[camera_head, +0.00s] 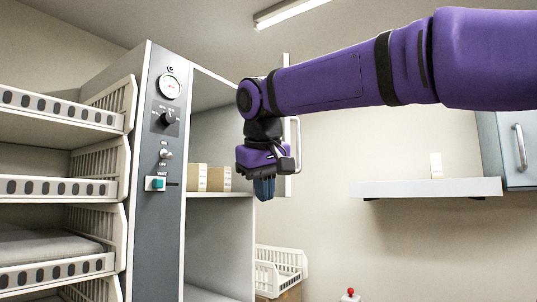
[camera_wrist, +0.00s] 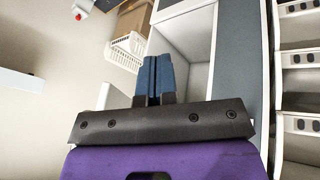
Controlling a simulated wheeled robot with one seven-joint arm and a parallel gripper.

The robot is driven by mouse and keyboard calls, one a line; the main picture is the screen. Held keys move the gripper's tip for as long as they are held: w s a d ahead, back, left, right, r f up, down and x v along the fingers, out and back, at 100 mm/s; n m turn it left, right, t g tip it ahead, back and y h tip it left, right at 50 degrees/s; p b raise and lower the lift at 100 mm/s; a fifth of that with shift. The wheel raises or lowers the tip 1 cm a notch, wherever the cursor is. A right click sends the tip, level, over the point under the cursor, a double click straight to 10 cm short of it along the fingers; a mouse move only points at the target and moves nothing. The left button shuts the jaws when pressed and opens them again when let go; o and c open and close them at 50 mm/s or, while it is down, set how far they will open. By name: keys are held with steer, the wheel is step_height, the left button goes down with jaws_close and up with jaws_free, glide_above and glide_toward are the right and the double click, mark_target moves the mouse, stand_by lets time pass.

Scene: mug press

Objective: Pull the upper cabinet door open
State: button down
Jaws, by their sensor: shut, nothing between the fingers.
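The upper cabinet door (camera_head: 287,75) shows nearly edge-on in the head view, standing out from the tall grey cabinet (camera_head: 152,235). Its pale bar handle (camera_head: 297,140) is on the right side. The upper compartment (camera_head: 215,130) is uncovered, with small tan boxes (camera_head: 207,179) on its shelf. My gripper (camera_head: 264,189) points down in front of the compartment, just left of the door, and covers part of it. Its blue fingers are together and empty, as the wrist view (camera_wrist: 158,75) also shows. Whether the gripper touches the door cannot be told.
Racks with slotted white trays (camera_head: 60,190) stand at the left. A white wall shelf (camera_head: 425,188) and a blue-grey wall cabinet (camera_head: 510,150) are at the right. A white basket (camera_head: 280,262) and a red button (camera_head: 350,292) are low down.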

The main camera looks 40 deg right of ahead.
steer(key=w+r+m+g+h, duration=0.1)
steer(key=w+r+m+h, duration=0.1)
steer(key=w+r, duration=0.55)
steer(key=w+r+m+g+h, duration=0.1)
steer(key=w+r+m+h, duration=0.3)
steer(key=r, duration=0.6)
steer(key=d+f+y, duration=0.2)
steer(key=d+f, duration=0.5)
steer(key=d, duration=0.3)
steer(key=shift+w+d+f+n, duration=0.15)
steer(key=shift+w+f+n, duration=0.15)
steer(key=shift+w+n, duration=0.15)
steer(key=shift+d, duration=0.1)
